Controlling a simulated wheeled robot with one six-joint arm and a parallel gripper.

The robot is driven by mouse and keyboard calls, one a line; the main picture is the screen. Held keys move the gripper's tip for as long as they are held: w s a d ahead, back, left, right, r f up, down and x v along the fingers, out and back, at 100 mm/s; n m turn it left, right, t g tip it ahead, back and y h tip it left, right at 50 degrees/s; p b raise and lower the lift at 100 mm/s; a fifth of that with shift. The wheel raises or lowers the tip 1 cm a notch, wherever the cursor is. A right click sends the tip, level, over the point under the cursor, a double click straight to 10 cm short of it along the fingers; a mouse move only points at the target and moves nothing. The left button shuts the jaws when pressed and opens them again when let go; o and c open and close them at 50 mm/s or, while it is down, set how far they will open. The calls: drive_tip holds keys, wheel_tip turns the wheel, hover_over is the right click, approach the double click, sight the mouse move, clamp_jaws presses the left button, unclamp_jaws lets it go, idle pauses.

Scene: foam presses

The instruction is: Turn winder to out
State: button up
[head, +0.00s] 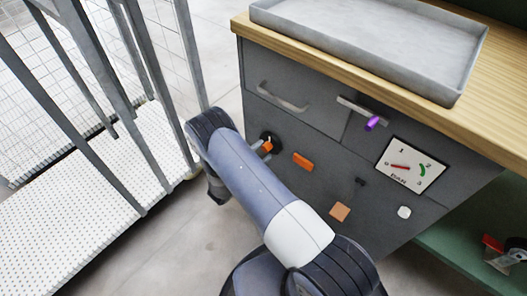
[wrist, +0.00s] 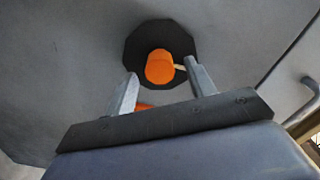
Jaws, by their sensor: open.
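The winder appears to be the orange round knob (wrist: 160,68) on a dark many-sided plate (wrist: 135,50), with a small pale mark at its right side in the wrist view. In the head view this orange knob (head: 267,146) sits on the grey cabinet front, partly hidden by my arm. My gripper (wrist: 160,72) is open, with one finger to the lower left of the knob and the other to its lower right. Nothing is held between the fingers. I cannot tell whether they touch the knob.
The cabinet front (head: 300,125) also bears an orange block (head: 303,162), a dial (head: 408,165) with a red needle near 0, a purple-ended lever (head: 371,123) and a drawer handle (head: 282,97). A grey tray (head: 455,97) lies on top. Railings (head: 95,60) stand left.

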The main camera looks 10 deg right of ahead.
drive_tip(key=shift+w+d, duration=0.4)
drive_tip(key=shift+d, duration=0.15)
drive_tip(key=shift+c, duration=0.4)
drive_tip(key=c, duration=0.9)
